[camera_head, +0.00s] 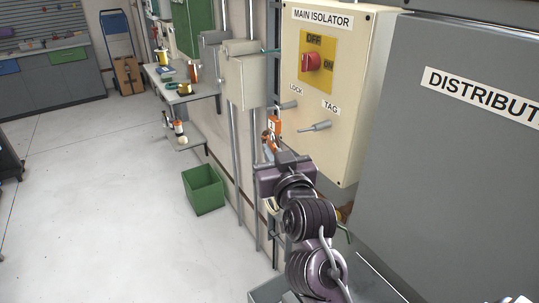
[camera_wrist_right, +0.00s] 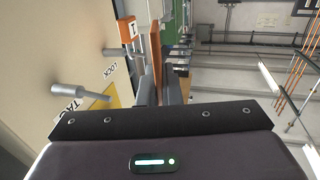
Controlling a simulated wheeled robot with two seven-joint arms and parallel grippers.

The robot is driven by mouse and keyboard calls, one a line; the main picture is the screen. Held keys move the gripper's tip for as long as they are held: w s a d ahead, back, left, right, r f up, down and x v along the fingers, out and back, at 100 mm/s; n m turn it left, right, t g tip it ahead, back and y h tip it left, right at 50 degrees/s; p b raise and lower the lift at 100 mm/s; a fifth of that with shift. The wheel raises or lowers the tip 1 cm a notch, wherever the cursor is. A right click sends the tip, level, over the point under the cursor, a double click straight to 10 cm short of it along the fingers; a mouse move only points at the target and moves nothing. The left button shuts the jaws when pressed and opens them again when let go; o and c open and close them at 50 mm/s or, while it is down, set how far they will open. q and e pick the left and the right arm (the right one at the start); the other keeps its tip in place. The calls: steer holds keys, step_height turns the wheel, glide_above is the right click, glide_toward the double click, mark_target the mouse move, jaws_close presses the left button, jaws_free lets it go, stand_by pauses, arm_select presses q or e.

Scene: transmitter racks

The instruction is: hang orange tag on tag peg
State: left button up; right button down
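The cream isolator box (camera_head: 350,90) carries a grey tag peg (camera_head: 315,127) below the TAG label; the peg is bare. It also shows in the right wrist view (camera_wrist_right: 82,91), left of my fingers. My right gripper (camera_head: 270,143) is in front of the box, left of and below the tag peg. In the wrist view its fingers (camera_wrist_right: 159,91) are shut on the orange tag (camera_wrist_right: 157,55), seen nearly edge-on. The tag is apart from the tag peg. In the head view the tag is small and partly hidden by the gripper. My left gripper is out of view.
An orange padlock (camera_head: 275,123) hangs at the lock peg (camera_head: 289,105), close to my right gripper. A grey distribution cabinet (camera_head: 450,150) stands at the right. Vertical conduits and a green bin (camera_head: 204,190) are to the left. The floor (camera_head: 90,200) there is clear.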

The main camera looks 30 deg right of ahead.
steer(key=d+f, duration=0.1)
steer(key=d, duration=0.8)
steer(key=shift+w, duration=0.35)
stand_by(0.4)
steer(key=shift+d, duration=0.1)
stand_by(0.6)
steer(key=c, duration=1.5)
jaws_free()
steer(key=shift+c, duration=0.2)
